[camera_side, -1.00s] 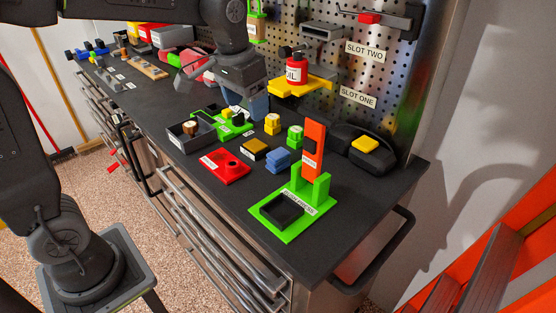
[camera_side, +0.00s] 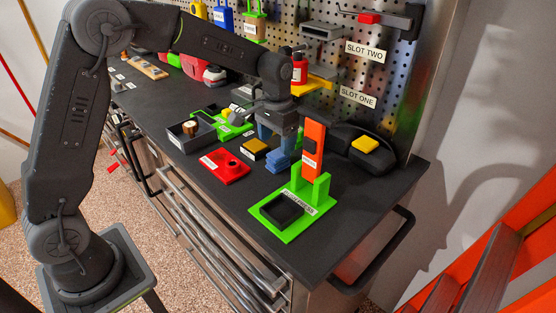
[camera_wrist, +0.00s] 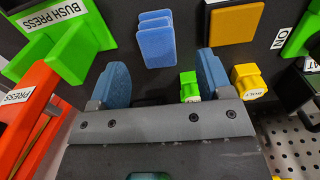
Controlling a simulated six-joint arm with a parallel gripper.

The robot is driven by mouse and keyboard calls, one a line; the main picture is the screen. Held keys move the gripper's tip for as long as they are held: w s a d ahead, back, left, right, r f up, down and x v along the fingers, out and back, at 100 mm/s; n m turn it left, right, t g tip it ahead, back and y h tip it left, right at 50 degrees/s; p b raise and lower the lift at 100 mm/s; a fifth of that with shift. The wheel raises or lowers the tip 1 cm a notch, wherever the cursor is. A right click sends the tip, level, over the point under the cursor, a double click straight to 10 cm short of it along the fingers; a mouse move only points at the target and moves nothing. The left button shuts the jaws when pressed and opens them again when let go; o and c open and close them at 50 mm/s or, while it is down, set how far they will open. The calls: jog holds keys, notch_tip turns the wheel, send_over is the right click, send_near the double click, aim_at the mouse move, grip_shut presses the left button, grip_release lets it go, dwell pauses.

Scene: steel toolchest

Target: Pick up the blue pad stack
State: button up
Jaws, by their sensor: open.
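The blue pad stack (camera_side: 276,163) sits on the dark worktop, in front of the orange upright of the green bush press. In the wrist view the stack (camera_wrist: 156,42) stands clear, ahead of my fingertips and between their lines. My gripper (camera_side: 277,141) is above and just behind the stack in the side view, pointing down. I cannot tell the exact height of the fingertips over the stack.
The black and yellow pad block (camera_side: 254,149) lies just left of the stack, and a red plate (camera_side: 225,166) lies further left. The green bush press (camera_side: 292,215) stands close on the right. In the wrist view, green (camera_wrist: 189,86) and yellow (camera_wrist: 248,82) pieces are near one finger.

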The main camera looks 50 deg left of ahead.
aim_at(278, 153)
jog(key=shift+d+f, duration=0.15)
jog(key=shift+f, duration=2.65)
jog(key=shift+w, duration=0.1)
jog(key=c, duration=1)
jog(key=shift+r, duration=0.15)
jog(key=shift+r, duration=0.55)
jog(key=r, duration=0.2)
jog(key=a+r, duration=0.1)
jog(key=shift+s+r, duration=0.25)
jog(key=s+a+r, duration=0.5)
jog(key=a+r, duration=0.1)
jog(key=a, duration=0.3)
jog(key=shift+a, duration=0.2)
jog(key=shift+r, duration=0.1)
